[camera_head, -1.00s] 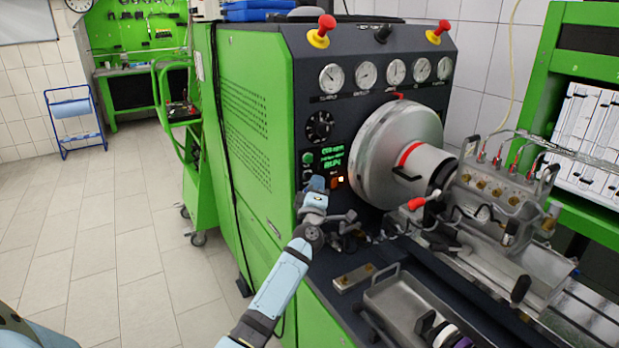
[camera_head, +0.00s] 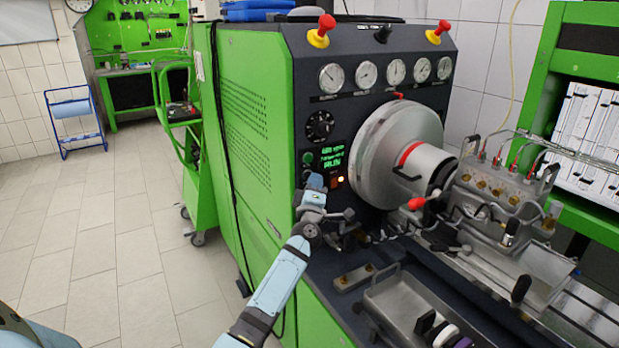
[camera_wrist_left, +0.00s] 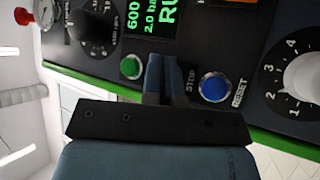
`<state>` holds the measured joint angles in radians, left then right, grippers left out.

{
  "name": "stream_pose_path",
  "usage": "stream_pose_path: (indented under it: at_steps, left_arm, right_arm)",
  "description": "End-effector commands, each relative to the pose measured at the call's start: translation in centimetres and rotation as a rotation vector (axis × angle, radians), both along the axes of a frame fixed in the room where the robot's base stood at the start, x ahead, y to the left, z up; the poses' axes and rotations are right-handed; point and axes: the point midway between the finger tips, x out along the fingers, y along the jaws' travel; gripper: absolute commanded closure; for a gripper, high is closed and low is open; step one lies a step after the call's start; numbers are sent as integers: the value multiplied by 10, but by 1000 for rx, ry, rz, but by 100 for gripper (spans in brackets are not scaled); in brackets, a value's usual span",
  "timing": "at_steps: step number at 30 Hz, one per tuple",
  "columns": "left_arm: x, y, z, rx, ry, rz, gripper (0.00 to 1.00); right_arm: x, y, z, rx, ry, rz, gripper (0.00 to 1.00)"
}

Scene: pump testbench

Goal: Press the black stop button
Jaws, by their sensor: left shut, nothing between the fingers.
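My left gripper (camera_head: 315,181) is shut and empty, its fingertips close to the bench's control panel just below the green display. In the left wrist view its two blue fingers (camera_wrist_left: 163,72) stand between a green button (camera_wrist_left: 131,67) and a blue reset button (camera_wrist_left: 215,87). The STOP label (camera_wrist_left: 190,82) shows just right of the fingers. The black stop button itself is hidden, seemingly behind the fingertips; I cannot tell whether they touch it. The display (camera_head: 332,158) shows green text ending in RUN; it also shows in the left wrist view (camera_wrist_left: 152,18). My right gripper is not in view.
Right of the panel is a large metal drum (camera_head: 394,150). Below are a metal tray (camera_head: 400,300) and a pump with fittings (camera_head: 497,195). A rotary dial (camera_wrist_left: 298,80) lies beside the reset button. Red knobs (camera_head: 326,22) top the bench.

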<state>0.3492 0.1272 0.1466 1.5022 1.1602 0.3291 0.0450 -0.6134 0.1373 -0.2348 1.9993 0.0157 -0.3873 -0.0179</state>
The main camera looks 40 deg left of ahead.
Motion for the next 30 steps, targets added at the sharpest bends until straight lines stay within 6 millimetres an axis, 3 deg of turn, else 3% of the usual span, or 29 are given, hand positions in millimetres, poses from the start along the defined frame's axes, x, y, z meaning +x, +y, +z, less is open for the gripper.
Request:
stream_pose_path:
  at_steps: [18,30]
  left_arm:
    - [1,3,0,0,0,1,100]
    - [-6,-13,0,0,1,-1,100]
  right_arm:
    - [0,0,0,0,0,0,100]
    - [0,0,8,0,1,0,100]
